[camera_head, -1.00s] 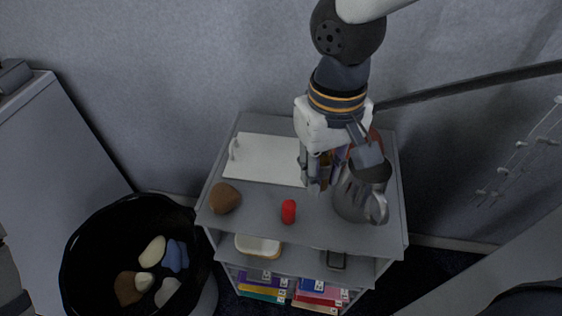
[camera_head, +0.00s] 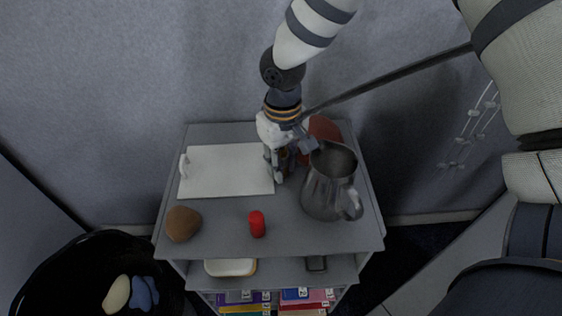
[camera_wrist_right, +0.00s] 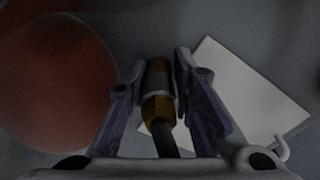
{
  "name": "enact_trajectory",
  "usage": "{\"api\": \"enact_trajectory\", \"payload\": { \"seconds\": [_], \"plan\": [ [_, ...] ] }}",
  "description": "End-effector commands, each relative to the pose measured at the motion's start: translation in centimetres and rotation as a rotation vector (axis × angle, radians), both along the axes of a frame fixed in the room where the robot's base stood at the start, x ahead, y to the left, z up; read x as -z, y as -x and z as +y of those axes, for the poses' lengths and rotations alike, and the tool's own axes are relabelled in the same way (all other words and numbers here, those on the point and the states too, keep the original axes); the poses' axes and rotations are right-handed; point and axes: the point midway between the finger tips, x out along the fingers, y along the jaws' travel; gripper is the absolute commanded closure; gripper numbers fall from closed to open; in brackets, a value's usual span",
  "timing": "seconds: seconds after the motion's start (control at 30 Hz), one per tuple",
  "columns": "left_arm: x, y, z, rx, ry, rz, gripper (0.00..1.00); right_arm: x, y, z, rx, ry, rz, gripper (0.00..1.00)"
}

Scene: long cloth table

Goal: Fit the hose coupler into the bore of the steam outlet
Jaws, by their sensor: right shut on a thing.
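The hose coupler (camera_wrist_right: 156,84) is brass-coloured with a grey collar, and a dark hose (camera_wrist_right: 165,140) trails from its near end in the right wrist view. My right gripper (camera_wrist_right: 159,70) is shut on it. In the head view the right gripper (camera_head: 287,160) points down over the cart's top shelf, between the white board and the metal pitcher. The coupler is mostly hidden there. I cannot make out the steam outlet or its bore for certain. My left gripper is not in view.
The grey cart (camera_head: 225,232) carries a white board (camera_head: 225,170), a metal pitcher (camera_head: 325,190), a red cylinder (camera_head: 257,224), a brown lump (camera_head: 183,224) and a reddish round object (camera_head: 324,129). A black bin (camera_head: 60,265) stands at left. Bare shelf lies near the front.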

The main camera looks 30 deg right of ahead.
Motion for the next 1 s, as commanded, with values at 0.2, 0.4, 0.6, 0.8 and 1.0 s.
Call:
{"api": "enact_trajectory", "payload": {
  "seconds": [0.2, 0.4, 0.6, 0.8, 1.0],
  "plan": [
    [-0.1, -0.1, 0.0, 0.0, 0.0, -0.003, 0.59, 0.0, 0.0, 0.0, 0.0, 0.001, -0.002, 1.0],
    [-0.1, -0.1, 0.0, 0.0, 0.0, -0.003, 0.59, 0.1, 0.0, 0.0, 0.0, 0.001, -0.003, 0.7],
    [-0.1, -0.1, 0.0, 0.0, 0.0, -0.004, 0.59, -0.2, 0.0, 0.0, 0.001, 0.0, -0.004, 0.7],
    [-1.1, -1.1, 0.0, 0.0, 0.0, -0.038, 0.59, -4.9, -0.2, 0.1, 0.001, 0.0, -0.017, 0.7],
    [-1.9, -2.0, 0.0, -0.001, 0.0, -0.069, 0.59, -10.1, -0.1, 0.1, 0.0, 0.0, -0.014, 0.7]
  ]
}}
